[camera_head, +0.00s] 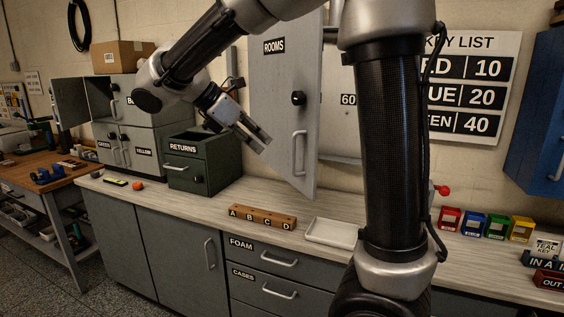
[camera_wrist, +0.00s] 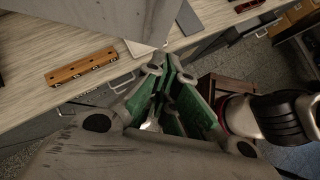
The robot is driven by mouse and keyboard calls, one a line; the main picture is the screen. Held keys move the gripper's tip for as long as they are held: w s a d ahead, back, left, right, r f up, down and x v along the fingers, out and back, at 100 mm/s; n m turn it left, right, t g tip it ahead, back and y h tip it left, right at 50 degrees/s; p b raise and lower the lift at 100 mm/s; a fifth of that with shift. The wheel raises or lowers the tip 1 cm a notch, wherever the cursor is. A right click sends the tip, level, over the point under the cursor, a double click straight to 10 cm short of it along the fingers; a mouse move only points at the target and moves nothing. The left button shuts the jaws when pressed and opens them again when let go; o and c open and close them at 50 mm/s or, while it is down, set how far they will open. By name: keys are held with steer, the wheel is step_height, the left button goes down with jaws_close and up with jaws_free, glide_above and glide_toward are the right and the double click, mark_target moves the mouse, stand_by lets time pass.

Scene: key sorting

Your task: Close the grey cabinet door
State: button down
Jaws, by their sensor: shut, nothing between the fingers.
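The grey cabinet door (camera_head: 283,85) labelled ROOMS stands swung out from the wall cabinet (camera_head: 338,95), with its labelled face toward the left. It has a dark round lock (camera_head: 298,98) and a pale bar handle (camera_head: 299,153) near its free edge. My gripper (camera_head: 264,144) is shut and empty, on the labelled side, overlapping the door's left part in the head view. I cannot tell whether it touches the door. In the wrist view my gripper (camera_wrist: 167,80) shows green-padded fingers, with a grey panel, probably this door, above them (camera_wrist: 130,15).
Below is a long counter with a wooden A-B-C-D block (camera_head: 262,216) and a white tray (camera_head: 331,232). A green RETURNS box (camera_head: 189,170) stands left. Another small grey door (camera_head: 70,102) stands open further left. Coloured bins (camera_head: 473,223) are at right.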

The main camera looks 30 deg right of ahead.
mark_target(294, 162)
steer(key=x, duration=0.4)
steer(key=d+r+x, duration=0.1)
steer(key=x, duration=0.7)
steer(key=shift+s+d+r, duration=0.1)
steer(key=shift+r, duration=0.1)
steer(key=shift+d, duration=0.7)
